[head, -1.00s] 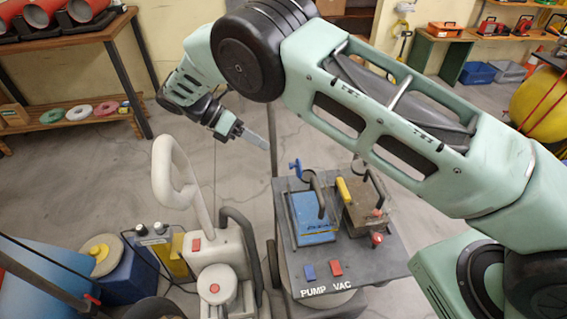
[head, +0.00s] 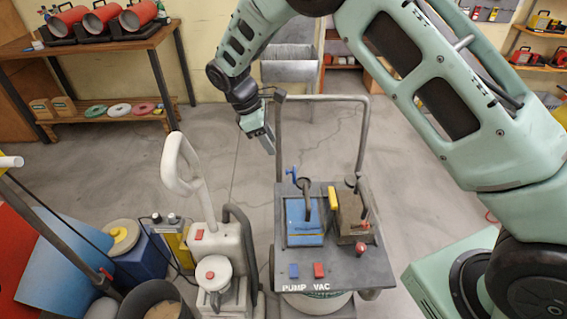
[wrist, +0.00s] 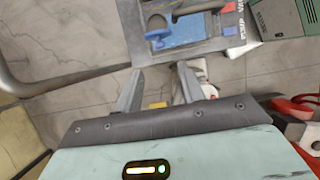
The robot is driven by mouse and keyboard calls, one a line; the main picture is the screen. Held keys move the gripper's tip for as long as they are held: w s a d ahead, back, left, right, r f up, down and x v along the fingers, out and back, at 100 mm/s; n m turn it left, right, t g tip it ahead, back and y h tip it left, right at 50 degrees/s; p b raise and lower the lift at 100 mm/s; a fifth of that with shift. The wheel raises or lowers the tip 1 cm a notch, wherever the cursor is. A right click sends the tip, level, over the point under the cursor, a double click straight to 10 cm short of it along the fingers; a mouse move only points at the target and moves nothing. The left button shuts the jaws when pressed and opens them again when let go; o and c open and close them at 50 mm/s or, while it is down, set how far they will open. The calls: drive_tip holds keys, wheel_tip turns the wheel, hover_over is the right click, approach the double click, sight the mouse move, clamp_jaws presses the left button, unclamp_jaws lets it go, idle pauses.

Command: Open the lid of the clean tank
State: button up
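The clean tank's blue lid (head: 304,222) is set in the top of a dark grey cart (head: 340,266) and looks closed. A dark bar handle (head: 307,194) rises over it, and a blue lever (head: 291,173) stands at its far left corner. My gripper (head: 268,143) hangs above and behind the cart's left side, apart from the lid. In the wrist view my gripper (wrist: 160,80) is open and empty, its two fingers spread. The blue lid (wrist: 195,27) and blue lever (wrist: 172,38) lie beyond the fingertips there.
A brown tank lid (head: 353,218) with a yellow handle sits right of the blue one. Blue and red switches (head: 306,271) are at the cart's front. The cart's tall push handle (head: 362,135) rises behind. A white machine (head: 215,262) stands close left. Floor behind the cart is open.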

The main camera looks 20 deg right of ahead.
drive_tip(key=p+x, duration=0.2)
drive_tip(key=x, duration=0.8)
drive_tip(key=shift+f, duration=0.15)
drive_tip(key=shift+d, duration=0.1)
clamp_jaws()
